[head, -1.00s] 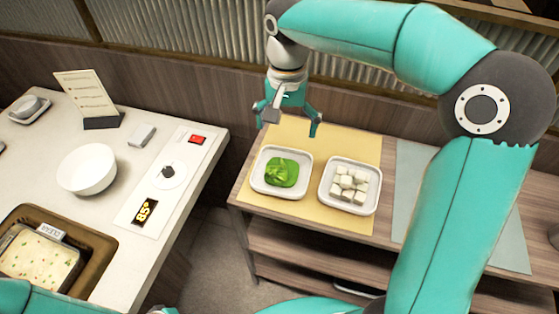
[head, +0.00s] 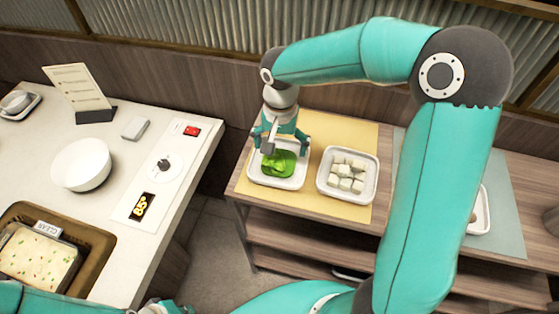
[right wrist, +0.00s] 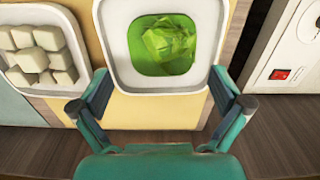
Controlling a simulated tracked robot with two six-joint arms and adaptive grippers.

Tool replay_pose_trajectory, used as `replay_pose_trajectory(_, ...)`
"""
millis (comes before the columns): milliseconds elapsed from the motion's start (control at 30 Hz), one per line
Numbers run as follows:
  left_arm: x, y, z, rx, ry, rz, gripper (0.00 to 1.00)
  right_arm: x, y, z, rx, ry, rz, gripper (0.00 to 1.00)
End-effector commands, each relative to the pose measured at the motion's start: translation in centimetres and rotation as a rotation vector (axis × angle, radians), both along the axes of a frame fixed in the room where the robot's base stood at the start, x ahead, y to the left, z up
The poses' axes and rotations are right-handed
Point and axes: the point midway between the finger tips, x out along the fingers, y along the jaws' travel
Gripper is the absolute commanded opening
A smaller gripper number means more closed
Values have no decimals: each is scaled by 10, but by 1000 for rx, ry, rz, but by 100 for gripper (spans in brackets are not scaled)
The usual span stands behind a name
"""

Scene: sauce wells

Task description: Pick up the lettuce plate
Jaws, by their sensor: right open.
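The lettuce plate (head: 288,183) is a small white square dish with green lettuce (head: 279,163) in it. It stands on the yellow mat at the left end of the wooden shelf. In the right wrist view the lettuce plate (right wrist: 119,75) is at the top middle. My right gripper (head: 281,149) is open and empty over the plate's back part. In the right wrist view my right gripper's fingertips (right wrist: 165,85) are spread to either side of the plate's near edge. Whether they touch it is unclear. My left gripper is not clearly seen.
A white dish of pale cubes (head: 322,184) stands close to the right on the yellow mat (head: 340,208). The counter (head: 122,165) at left bears a white bowl (head: 82,165), a dial panel and a sign. A wall stands close behind the shelf.

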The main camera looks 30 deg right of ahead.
Motion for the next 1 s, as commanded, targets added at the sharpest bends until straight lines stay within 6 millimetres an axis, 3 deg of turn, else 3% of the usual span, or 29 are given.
replay_pose_trajectory(333, 0, 0, 12, 0, 0, 0, 0, 1, 2, -43, 0, 3, -1, 100)
replay_pose_trajectory(1000, 0, 0, 7, 0, 0, 0, 0, 1, 2, -48, 0, 0, -1, 100)
